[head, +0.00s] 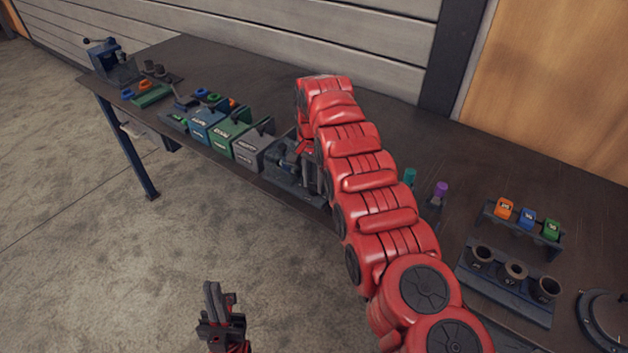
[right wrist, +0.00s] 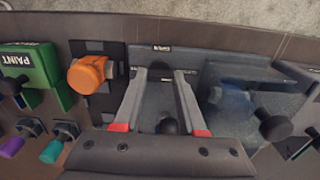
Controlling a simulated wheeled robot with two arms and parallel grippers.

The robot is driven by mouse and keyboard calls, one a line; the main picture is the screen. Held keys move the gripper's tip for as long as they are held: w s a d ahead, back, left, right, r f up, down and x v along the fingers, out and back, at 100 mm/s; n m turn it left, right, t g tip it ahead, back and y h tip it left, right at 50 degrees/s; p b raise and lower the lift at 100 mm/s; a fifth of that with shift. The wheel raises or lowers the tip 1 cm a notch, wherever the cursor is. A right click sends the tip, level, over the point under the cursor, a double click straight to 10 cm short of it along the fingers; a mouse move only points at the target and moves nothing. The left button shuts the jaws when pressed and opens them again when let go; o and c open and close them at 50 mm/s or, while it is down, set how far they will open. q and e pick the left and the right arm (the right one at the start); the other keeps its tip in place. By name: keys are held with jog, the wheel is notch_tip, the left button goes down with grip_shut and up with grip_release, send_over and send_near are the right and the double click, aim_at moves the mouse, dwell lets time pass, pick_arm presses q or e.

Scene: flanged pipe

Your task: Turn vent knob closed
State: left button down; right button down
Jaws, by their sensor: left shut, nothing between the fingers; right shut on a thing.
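My right arm reaches across the bench in the head view, and its gripper (head: 300,158) is down at a dark fixture (head: 288,178), largely hidden by the arm. In the right wrist view the two grey fingers (right wrist: 161,74) stand around a dark grey part with a black round knob (right wrist: 167,127) between them. I take this as the vent knob, though no label on it is readable. The gripper is shut on it. My left gripper (head: 222,315) is shut and empty, above the floor in front of the bench.
Blue (head: 204,122), green (head: 228,137) and grey (head: 252,150) bins stand left of the fixture. An orange round part (right wrist: 90,75) sits left of the fingers and another black knob (right wrist: 275,128) right. A cup rack (head: 507,290) stands at right.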

aim_at(314, 185)
jog(key=shift+r, duration=0.1)
jog(key=c, duration=0.8)
grip_release()
jog(key=shift+o, duration=0.2)
jog(key=shift+r+p, duration=0.3)
jog(key=shift+r, duration=0.25)
notch_tip(314, 185, up, 16)
jog(key=p, duration=1.4)
jog(key=shift+p, duration=0.35)
